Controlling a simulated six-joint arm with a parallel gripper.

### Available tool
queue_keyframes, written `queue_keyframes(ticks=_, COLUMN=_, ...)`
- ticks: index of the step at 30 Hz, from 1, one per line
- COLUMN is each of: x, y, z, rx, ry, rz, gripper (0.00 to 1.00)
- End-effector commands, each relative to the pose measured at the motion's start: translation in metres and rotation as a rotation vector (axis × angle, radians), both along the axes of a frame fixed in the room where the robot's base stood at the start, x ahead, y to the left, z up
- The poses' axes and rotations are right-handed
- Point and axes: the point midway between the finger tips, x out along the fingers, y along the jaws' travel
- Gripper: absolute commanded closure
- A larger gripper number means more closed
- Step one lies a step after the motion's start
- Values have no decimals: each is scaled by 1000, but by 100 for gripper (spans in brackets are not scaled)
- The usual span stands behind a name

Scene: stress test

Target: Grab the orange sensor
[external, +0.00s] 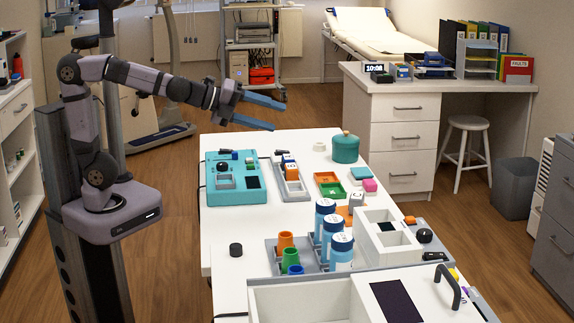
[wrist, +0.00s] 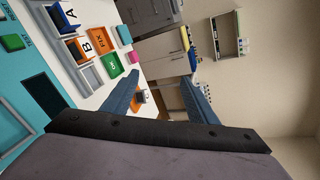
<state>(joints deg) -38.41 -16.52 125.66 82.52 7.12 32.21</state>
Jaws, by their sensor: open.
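A block with an orange side and a white top lettered B (wrist: 84,47) sits in a grey rack in the wrist view; it looks like the orange sensor. Next to it in the rack is a blue block lettered A (wrist: 68,14). My gripper (external: 279,117) is open and empty, high above the table's far left part, apart from the block. Its two blue fingers also show in the wrist view (wrist: 163,82).
A teal panel box (external: 221,186) stands left of the rack. Orange (external: 327,177) and green (external: 333,190) trays, a teal pot (external: 345,148) and a pink block (external: 370,185) are to its right. Coloured cups (external: 286,240) and blue-capped jars (external: 341,245) stand nearer. The table's left front is mostly clear.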

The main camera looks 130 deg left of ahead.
Motion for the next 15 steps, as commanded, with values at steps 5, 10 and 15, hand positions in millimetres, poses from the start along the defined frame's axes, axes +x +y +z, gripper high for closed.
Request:
queue_keyframes(ticks=5, x=-16, y=29, z=-15, rx=320, ry=217, rz=-154, gripper=47)
queue_keyframes(ticks=10, x=-31, y=40, z=-27, rx=485, ry=395, rz=-252, gripper=47)
queue_keyframes(ticks=15, x=-46, y=49, z=-42, rx=584, ry=540, rz=-318, gripper=47)
